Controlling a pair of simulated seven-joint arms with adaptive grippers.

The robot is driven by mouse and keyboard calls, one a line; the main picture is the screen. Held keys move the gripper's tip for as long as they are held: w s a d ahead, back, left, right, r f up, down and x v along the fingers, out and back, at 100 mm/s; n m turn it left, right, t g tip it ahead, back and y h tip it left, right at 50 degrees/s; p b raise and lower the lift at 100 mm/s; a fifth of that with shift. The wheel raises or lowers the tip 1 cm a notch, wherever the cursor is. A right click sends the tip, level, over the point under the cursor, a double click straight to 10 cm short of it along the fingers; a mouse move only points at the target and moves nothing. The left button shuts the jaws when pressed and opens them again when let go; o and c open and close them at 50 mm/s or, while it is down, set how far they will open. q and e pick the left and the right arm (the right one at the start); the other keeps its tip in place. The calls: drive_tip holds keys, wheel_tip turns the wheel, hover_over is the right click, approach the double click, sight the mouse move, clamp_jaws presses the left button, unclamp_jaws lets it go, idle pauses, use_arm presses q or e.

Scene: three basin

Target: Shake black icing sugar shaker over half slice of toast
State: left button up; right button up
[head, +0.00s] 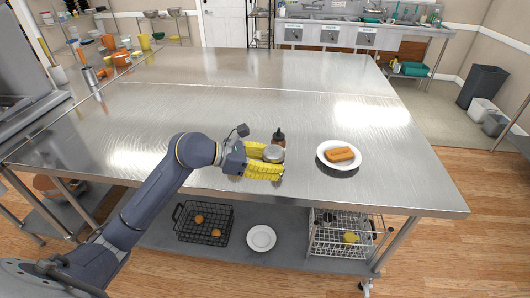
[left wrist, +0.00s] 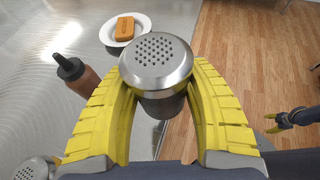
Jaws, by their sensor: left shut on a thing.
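My left gripper (head: 264,163) is shut on a shaker (head: 273,152) with a silver perforated lid, near the table's front edge. In the left wrist view the shaker (left wrist: 157,62) sits between the yellow fingers (left wrist: 160,105), holes facing the camera; its body below the lid is mostly hidden and looks dark grey. The toast (head: 339,153), a brown oblong piece, lies on a white plate (head: 323,163) to the right of the gripper, apart from the shaker. The toast also shows in the left wrist view (left wrist: 125,28). My right gripper (left wrist: 284,121) shows small at the right there, its opening unclear.
A brown bottle with a black cap (head: 279,137) stands just behind the held shaker. Another silver-lidded shaker (left wrist: 36,168) shows at the lower left of the wrist view. The steel table (head: 230,115) is clear behind them. A wire basket (head: 203,222) is on the lower shelf.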

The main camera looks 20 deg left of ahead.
use_arm(q)
drive_tip(key=shift+n+t, duration=0.3)
drive_tip(key=w+d+f, duration=0.1)
drive_tip(key=w+d, duration=0.5)
drive_tip(key=d, duration=0.1)
drive_tip(key=w+d+f, duration=0.1)
drive_tip(key=w+d, duration=0.5)
drive_tip(key=d, duration=0.2)
drive_tip(key=w+d+f, duration=0.2)
drive_tip(key=w+d, duration=0.4)
drive_tip(key=d, duration=0.1)
drive_tip(key=shift+d, duration=0.15)
drive_tip(key=shift+w+d+f, duration=0.1)
drive_tip(key=shift+w+f, duration=0.4)
drive_tip(key=shift+f, duration=0.05)
drive_tip(key=shift+w+n, duration=0.15)
drive_tip(key=shift+n, duration=0.35)
drive_tip(key=shift+a, duration=0.2)
